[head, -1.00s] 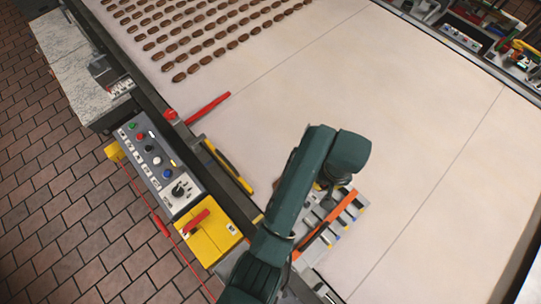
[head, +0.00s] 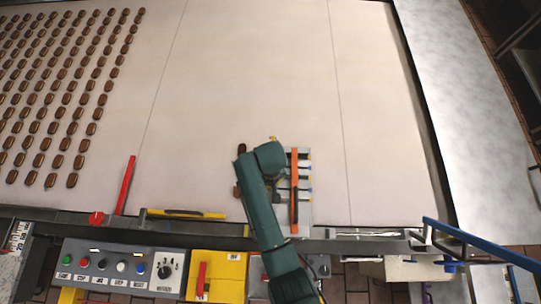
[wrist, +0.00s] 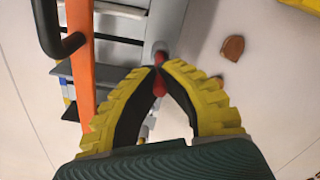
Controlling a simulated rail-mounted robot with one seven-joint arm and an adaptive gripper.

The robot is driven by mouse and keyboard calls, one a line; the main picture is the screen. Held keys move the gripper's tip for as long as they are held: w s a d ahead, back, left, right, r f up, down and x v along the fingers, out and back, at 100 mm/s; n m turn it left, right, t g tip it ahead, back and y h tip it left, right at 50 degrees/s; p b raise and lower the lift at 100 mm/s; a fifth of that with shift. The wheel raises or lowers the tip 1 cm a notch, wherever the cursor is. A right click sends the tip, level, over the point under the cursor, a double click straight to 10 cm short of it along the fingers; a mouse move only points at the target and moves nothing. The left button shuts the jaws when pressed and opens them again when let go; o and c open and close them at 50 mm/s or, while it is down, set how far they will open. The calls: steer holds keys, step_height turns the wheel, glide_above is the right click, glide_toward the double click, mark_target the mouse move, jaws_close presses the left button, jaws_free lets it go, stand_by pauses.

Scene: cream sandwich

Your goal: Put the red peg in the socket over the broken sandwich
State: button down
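In the wrist view my gripper (wrist: 158,68) has its two yellow-and-black fingers closed together around a small red peg (wrist: 158,86). Red shows both between the fingers and just beyond their tips. The fingertips are at the edge of a grey slatted rack (wrist: 118,54) with an orange bar (wrist: 80,75). Brown broken sandwich pieces (wrist: 233,48) lie on the pale surface to the right of the fingertips. In the head view my arm hides the gripper and the peg. Brown sandwich pieces (head: 241,149) show left of the arm. I cannot make out a socket over them.
The rack (head: 305,212) lies right of my arm in the head view. Rows of whole brown sandwiches (head: 58,160) cover the belt's left side. A red bar (head: 125,185) and a yellow-black tool (head: 185,214) lie near the front edge.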

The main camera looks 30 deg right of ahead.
steer(key=shift+f, duration=0.6)
steer(key=shift+f, duration=0.2)
steer(key=c, duration=1.2)
jaws_free()
steer(key=shift+c, duration=0.2)
